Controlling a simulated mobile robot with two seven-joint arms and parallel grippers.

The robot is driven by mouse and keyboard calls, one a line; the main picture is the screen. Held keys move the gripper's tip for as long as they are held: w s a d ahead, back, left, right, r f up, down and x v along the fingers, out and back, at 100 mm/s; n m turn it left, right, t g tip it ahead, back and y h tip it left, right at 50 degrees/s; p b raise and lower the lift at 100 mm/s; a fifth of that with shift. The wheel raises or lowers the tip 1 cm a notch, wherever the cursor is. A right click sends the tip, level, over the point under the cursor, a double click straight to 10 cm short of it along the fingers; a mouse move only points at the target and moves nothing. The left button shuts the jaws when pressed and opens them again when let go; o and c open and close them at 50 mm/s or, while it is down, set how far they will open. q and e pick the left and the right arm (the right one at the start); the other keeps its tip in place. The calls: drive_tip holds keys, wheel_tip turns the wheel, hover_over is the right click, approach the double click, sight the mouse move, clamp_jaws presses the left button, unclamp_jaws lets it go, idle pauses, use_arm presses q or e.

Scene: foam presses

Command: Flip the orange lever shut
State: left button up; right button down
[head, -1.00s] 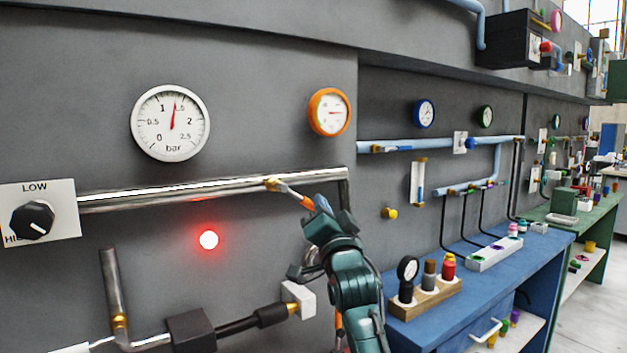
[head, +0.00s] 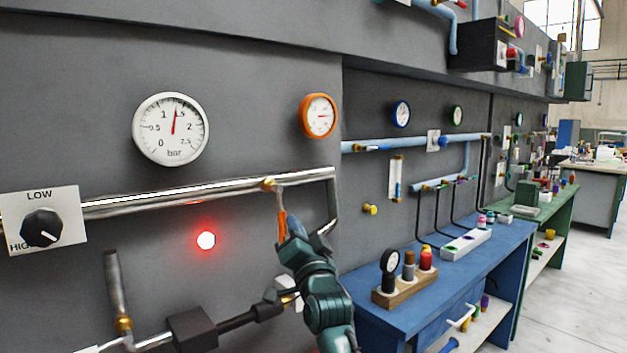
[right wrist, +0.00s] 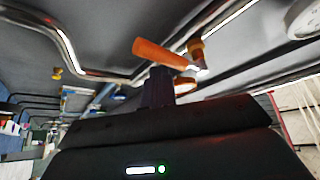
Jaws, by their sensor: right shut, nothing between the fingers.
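The orange lever (head: 281,224) hangs almost straight down from a brass valve (head: 268,184) on the steel pipe (head: 215,188), about square to the pipe. My right gripper (head: 293,228) is shut and empty, its fingertips against or very near the right side of the lever's orange handle; I cannot tell if they touch. In the right wrist view the orange lever (right wrist: 160,54) lies just beyond the tips of the right gripper (right wrist: 158,85), with the brass valve (right wrist: 195,48) at its right end. My left gripper is not in view.
A white pressure gauge (head: 171,129) and an orange-rimmed gauge (head: 318,116) are on the wall above the pipe. A red lamp (head: 206,240) glows below it. A LOW/HIGH knob (head: 42,228) is at the left. A blue bench (head: 425,285) stands at the right.

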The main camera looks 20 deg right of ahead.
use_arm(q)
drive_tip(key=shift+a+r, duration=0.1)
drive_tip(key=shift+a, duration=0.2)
use_arm(e)
drive_tip(key=shift+a+f, duration=0.15)
drive_tip(key=shift+a, duration=0.2)
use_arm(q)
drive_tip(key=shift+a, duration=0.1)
use_arm(e)
drive_tip(key=shift+s+a+f, duration=0.1)
drive_tip(key=shift+a, duration=0.05)
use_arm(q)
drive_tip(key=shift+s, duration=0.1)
